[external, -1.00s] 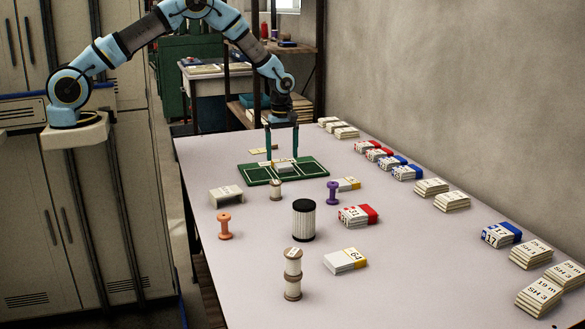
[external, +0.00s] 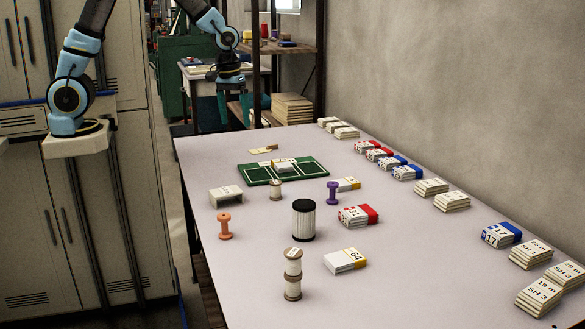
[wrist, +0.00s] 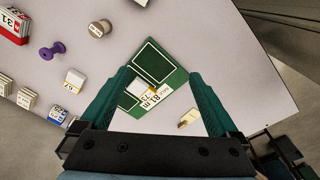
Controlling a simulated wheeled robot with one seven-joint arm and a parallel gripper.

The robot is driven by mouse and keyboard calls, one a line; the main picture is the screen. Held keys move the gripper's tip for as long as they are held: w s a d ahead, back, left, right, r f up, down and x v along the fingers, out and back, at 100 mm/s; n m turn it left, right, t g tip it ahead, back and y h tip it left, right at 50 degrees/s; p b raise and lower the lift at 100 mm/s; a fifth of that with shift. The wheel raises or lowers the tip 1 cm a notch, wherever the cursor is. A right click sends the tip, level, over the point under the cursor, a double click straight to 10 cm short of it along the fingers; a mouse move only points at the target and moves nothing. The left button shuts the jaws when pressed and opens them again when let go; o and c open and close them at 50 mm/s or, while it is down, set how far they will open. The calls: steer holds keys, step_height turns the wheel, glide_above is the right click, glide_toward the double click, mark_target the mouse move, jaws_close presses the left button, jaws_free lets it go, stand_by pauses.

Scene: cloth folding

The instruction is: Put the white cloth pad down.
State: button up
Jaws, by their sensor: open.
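The white cloth pad (external: 284,166) lies flat on the green mat (external: 256,175), near its middle, in the external view. Part of the mat is hidden behind the fingers there.
Folded pads (external: 407,172) line the right side.

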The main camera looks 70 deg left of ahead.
steer(key=s+d+m, duration=0.1)
steer(key=s+m, duration=0.7)
steer(key=s, duration=0.7)
steer(key=shift+d+t, duration=0.3)
